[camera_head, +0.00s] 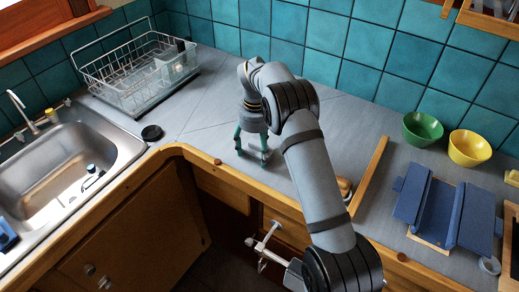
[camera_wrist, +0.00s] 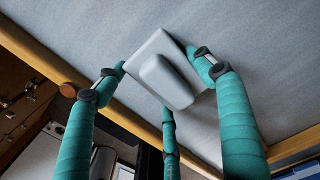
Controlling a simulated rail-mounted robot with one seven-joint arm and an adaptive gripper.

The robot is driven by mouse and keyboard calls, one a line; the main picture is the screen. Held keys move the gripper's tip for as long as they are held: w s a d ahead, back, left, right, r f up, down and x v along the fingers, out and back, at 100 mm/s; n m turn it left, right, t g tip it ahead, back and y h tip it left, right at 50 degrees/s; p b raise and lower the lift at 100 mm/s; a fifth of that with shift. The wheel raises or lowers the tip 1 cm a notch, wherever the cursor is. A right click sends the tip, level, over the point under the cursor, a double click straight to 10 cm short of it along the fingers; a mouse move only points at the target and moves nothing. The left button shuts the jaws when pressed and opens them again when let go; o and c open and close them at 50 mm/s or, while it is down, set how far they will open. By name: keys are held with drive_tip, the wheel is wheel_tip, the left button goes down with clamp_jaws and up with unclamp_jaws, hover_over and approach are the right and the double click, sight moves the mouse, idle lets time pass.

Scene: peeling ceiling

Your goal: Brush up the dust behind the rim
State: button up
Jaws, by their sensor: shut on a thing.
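My gripper (camera_head: 252,150) has teal fingers and points down over the grey counter, left of centre in the head view. In the wrist view my gripper (camera_wrist: 158,68) is shut on a light grey plate (camera_wrist: 180,92) with a rounded raised block. Two fingers touch its opposite sides; a third is below it in the picture. In the head view I cannot make this plate out. A raised wooden rim (camera_head: 367,175) crosses the counter to the right of my arm. A small brown, brush-like thing (camera_head: 344,188) lies beside it, partly hidden by my arm. I cannot make out any dust.
A wooden front edge (camera_head: 228,171) bounds the counter (camera_head: 215,110). A wire dish rack (camera_head: 125,75) and the sink (camera_head: 70,150) are at left. A green bowl (camera_head: 422,128), a yellow bowl (camera_head: 469,148) and a blue folded object (camera_head: 447,210) are at right.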

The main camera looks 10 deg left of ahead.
drive_tip(key=shift+w+a+r+p, duration=0.1)
drive_tip(key=shift+w+a+p, duration=0.1)
drive_tip(key=shift+a+p, duration=0.3)
drive_tip(key=shift+w+a+r+p, duration=0.1)
drive_tip(key=shift+w+a+p, duration=0.05)
drive_tip(key=shift+a+p, duration=0.3)
drive_tip(key=shift+w+a+f, duration=0.1)
drive_tip(key=shift+a+f, duration=0.15)
drive_tip(key=shift+a, duration=0.1)
drive_tip(key=shift+r, duration=0.1)
wheel_tip(320, 180, up, 7)
drive_tip(key=p, duration=0.5)
drive_tip(key=shift+w+d, duration=0.1)
